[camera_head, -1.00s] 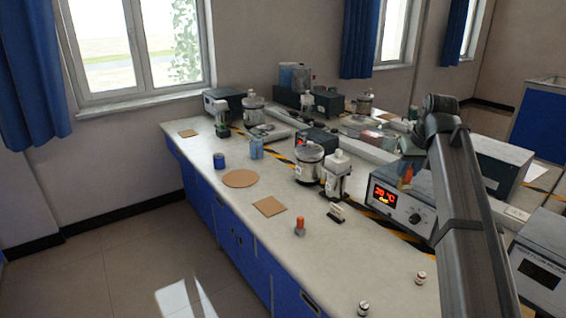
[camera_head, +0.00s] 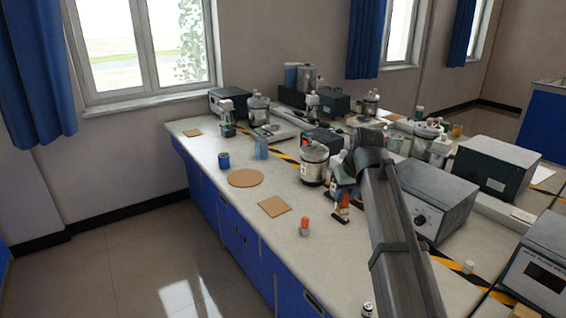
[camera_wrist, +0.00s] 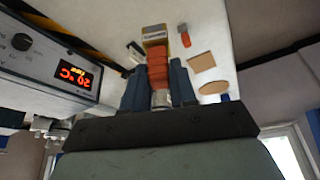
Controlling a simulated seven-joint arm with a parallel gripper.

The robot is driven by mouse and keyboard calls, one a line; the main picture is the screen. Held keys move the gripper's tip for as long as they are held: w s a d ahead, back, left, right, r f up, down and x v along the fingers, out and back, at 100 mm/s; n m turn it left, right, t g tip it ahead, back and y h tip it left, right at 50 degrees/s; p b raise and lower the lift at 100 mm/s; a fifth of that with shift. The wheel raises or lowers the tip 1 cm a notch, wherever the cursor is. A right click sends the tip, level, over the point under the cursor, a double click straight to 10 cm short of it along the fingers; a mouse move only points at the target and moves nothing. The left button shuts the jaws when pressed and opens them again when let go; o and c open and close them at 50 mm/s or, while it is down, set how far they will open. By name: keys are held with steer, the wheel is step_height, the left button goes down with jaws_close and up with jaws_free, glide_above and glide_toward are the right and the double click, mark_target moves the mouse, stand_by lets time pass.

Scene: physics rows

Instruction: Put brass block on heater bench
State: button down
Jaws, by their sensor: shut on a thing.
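My gripper (camera_wrist: 156,85) is shut on an orange-red grip (camera_wrist: 158,66) between its dark fingers. A yellowish block with a label (camera_wrist: 155,35), which looks like the brass block, is at the far end of this grip. In the head view, the orange part (camera_head: 345,199) shows low over the bench, partly hidden by my arm. Whether the block touches the bench is unclear. A grey unit with a knob (camera_head: 436,205) stands right of my arm. Its red °C display (camera_wrist: 75,72) shows in the wrist view. I cannot tell whether this unit is the heater bench.

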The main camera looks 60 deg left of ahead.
step_height(320, 180, down, 20)
stand_by(0.7)
steer(key=c, duration=0.9)
jaws_free()
steer(key=shift+f, duration=0.15)
steer(key=v, duration=1.2)
